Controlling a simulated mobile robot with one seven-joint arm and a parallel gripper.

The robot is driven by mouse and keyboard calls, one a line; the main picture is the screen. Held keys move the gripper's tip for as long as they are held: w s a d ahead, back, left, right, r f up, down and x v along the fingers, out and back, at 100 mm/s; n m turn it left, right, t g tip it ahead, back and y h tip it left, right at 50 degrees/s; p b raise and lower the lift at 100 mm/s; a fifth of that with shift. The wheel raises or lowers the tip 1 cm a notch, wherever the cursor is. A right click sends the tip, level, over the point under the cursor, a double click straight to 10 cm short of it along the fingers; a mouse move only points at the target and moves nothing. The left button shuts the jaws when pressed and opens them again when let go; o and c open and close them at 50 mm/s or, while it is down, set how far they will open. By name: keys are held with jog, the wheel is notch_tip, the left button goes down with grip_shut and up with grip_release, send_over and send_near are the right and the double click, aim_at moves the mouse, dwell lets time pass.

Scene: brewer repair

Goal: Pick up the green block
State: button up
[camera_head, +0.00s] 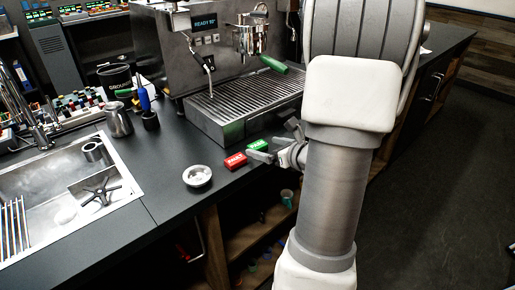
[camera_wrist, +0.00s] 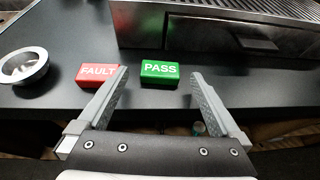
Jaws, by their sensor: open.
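The green block (camera_wrist: 160,72), with PASS in white letters, lies on the dark counter in front of the machine's drip tray. In the head view the green block (camera_head: 257,145) shows just beyond my gripper (camera_head: 268,150), partly hidden by it. In the wrist view my open gripper (camera_wrist: 160,82) has its two fingers apart, pointing toward the block, with nothing held. The green block appears between the fingertips or slightly beyond them; I cannot tell how far above the counter the fingers are.
A red FAULT block (camera_wrist: 98,74) lies just left of the green one, close to the left finger. A round metal dish (camera_head: 197,176) sits further left. The espresso machine's drip tray (camera_head: 245,105) stands right behind the blocks. The counter's front edge is near. A sink (camera_head: 70,200) lies left.

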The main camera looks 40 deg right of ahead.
aim_at(258, 144)
jog(key=x, duration=0.3)
jog(key=shift+f, duration=0.15)
jog(key=c, duration=1.3)
jog(key=shift+c, duration=0.2)
